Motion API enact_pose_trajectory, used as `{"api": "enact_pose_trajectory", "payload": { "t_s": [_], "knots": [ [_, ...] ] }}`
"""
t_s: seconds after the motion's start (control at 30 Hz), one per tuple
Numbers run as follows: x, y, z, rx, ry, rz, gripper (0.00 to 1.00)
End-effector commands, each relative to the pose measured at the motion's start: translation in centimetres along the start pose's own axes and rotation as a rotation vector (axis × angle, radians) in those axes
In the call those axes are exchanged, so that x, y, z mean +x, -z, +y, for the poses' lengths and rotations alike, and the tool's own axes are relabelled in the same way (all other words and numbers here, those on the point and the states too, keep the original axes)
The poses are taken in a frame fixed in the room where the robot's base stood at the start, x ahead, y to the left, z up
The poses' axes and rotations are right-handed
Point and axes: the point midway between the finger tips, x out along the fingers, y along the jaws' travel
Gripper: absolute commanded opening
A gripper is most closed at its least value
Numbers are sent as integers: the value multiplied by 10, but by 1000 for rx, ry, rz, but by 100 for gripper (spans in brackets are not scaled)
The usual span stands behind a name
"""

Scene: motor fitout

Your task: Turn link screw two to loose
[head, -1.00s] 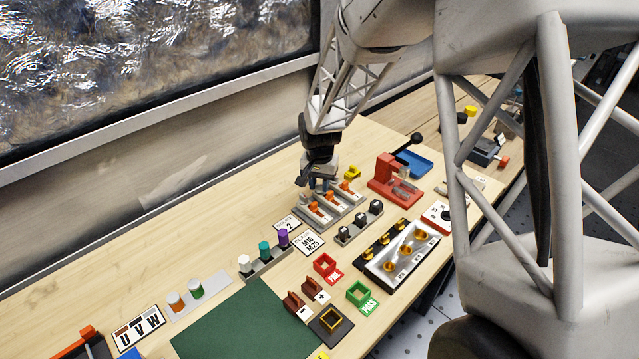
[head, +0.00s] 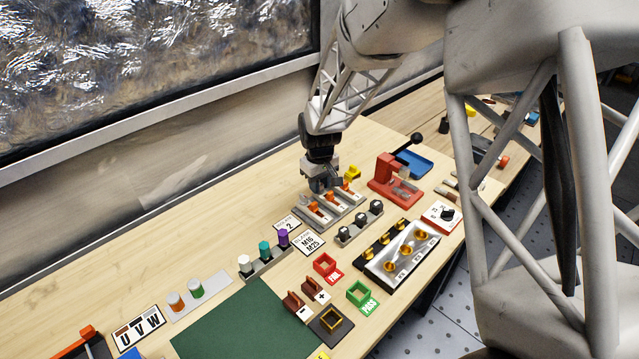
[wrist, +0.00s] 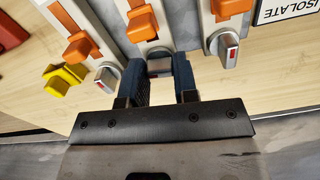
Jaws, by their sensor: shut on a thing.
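The link unit (head: 352,214) is a grey block with three parallel rows, each with orange link pieces. In the wrist view, a grey screw knob stands at the end of each row. My gripper (wrist: 160,80) is shut on the middle screw (wrist: 159,66), a finger on each side of it. The fingers hide much of this screw, and I cannot see its mark. The left screw (wrist: 106,76) and right screw (wrist: 223,46) are free and show red marks. In the head view, my gripper (head: 319,185) is low at the unit's back end and hides the screws.
A yellow piece (head: 352,172) lies close behind the unit. A red press (head: 393,180) with a black-knobbed lever stands to its right. A row of black knobs (head: 358,222) is in front. An "ISOLATE" card (wrist: 290,10) lies beside the right screw. Bare wood is to the left.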

Motion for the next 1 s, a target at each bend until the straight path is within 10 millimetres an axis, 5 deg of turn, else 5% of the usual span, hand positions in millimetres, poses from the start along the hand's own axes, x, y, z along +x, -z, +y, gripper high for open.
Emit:
{"api": "enact_pose_trajectory", "payload": {
  "t_s": [0.77,0.8,0.87,1.0],
  "knots": [
    [0,0,0,-152,0,0,4],
    [0,0,0,-152,0,0,29],
    [0,0,0,-152,0,0,38],
    [0,0,0,-152,0,0,38]
  ]
}}
